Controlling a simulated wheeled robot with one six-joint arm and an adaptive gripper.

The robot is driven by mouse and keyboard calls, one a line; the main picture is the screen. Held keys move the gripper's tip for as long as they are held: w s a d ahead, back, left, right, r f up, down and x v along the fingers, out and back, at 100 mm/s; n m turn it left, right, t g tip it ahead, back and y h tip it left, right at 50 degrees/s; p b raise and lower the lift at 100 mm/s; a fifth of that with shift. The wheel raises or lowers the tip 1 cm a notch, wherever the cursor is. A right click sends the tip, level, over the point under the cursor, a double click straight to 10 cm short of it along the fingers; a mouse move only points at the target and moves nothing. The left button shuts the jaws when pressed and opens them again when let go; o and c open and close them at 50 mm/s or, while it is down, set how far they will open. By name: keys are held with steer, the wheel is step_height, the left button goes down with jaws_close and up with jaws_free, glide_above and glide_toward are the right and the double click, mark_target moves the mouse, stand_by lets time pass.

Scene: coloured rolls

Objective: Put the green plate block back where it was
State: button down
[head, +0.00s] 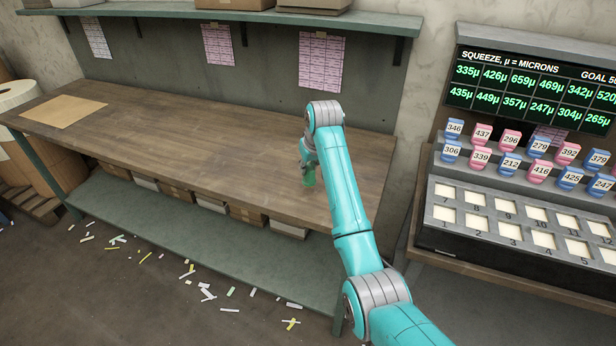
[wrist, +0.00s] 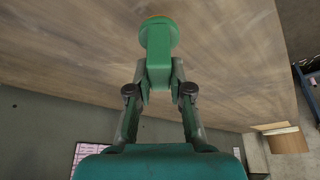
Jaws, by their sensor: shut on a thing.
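The green plate block (wrist: 158,38) has a rounded end and a narrower squared body. My gripper (wrist: 160,80) is shut on that narrower body in the wrist view. In the head view the green block (head: 309,179) shows small, just below my gripper (head: 308,165), over the right part of the wooden bench (head: 200,140). My arm hides part of the gripper there. I cannot tell whether the block touches the bench top.
A tan sheet (head: 64,111) lies at the bench's left end. A rack of numbered blue and pink blocks (head: 510,163) stands to the right, with pale numbered pads (head: 505,235) below and a display (head: 530,85) above. The middle of the bench is clear.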

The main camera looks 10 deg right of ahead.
mark_target(309, 176)
steer(key=shift+f, duration=1.8)
steer(key=shift+d+f, duration=0.1)
steer(key=c, duration=1.1)
jaws_free()
steer(key=shift+o, duration=0.2)
steer(key=v, duration=1.2)
